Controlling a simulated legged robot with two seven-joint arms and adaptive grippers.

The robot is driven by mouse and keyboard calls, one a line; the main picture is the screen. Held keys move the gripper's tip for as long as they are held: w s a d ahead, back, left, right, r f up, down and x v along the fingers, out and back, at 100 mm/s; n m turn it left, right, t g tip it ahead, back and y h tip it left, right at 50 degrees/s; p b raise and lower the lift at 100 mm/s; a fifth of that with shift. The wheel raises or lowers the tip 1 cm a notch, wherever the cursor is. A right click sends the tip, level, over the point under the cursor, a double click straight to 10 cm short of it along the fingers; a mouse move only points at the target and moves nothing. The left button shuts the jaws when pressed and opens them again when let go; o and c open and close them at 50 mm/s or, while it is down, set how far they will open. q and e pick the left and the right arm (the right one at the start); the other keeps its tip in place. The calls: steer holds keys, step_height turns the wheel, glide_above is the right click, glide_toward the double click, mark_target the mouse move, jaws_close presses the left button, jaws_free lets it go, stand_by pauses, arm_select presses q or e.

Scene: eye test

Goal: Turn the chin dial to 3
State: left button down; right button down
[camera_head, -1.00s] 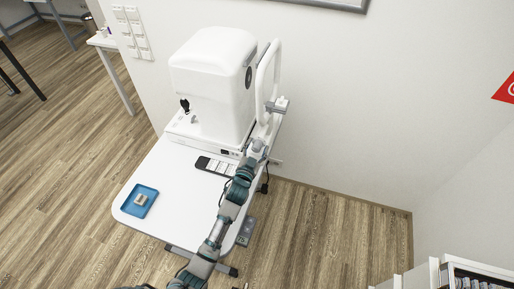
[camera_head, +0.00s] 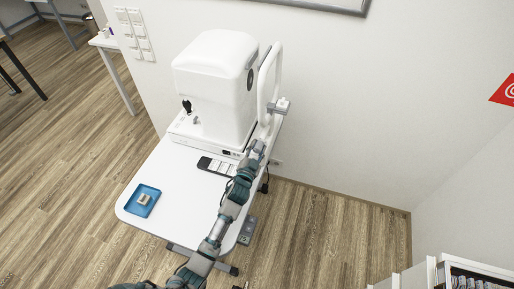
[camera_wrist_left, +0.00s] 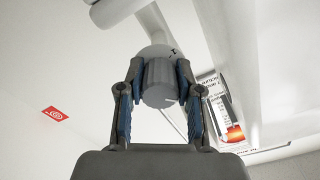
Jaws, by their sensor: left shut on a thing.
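My left gripper (camera_head: 257,148) is at the lower end of the head frame. In the left wrist view, my left gripper (camera_wrist_left: 155,92) is shut on the grey ridged chin dial (camera_wrist_left: 159,82), one finger on each side. A pale line shows on the dial's face, toward its right. A dark mark shows on the white housing behind; no number is readable. In the head view my gripper hides the dial.
A wall stands close behind the machine. Shelves (camera_head: 470,272) are at the lower right.

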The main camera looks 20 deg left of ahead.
arm_select(q)
steer(key=m+p, duration=0.2)
steer(key=m, duration=0.3)
steer(key=shift+r, duration=0.2)
steer(key=m+p, duration=0.1)
steer(key=m, duration=0.1)
steer(key=shift+m, duration=0.3)
steer(key=shift+d+f+m, duration=0.1)
steer(key=shift+m, duration=0.9)
arm_select(e)
steer(key=s+f, duration=0.6)
steer(key=f, duration=0.1)
steer(key=shift+d+f+g, duration=0.3)
steer(key=shift+d, duration=0.1)
arm_select(q)
steer(key=shift+f, duration=0.1)
steer(key=c, duration=0.9)
jaws_free()
steer(key=shift+o, duration=0.7)
steer(key=shift+d, duration=0.1)
arm_select(e)
steer(key=shift+d+f, duration=0.1)
steer(key=shift+d, duration=0.05)
arm_select(q)
steer(key=s, duration=1.2)
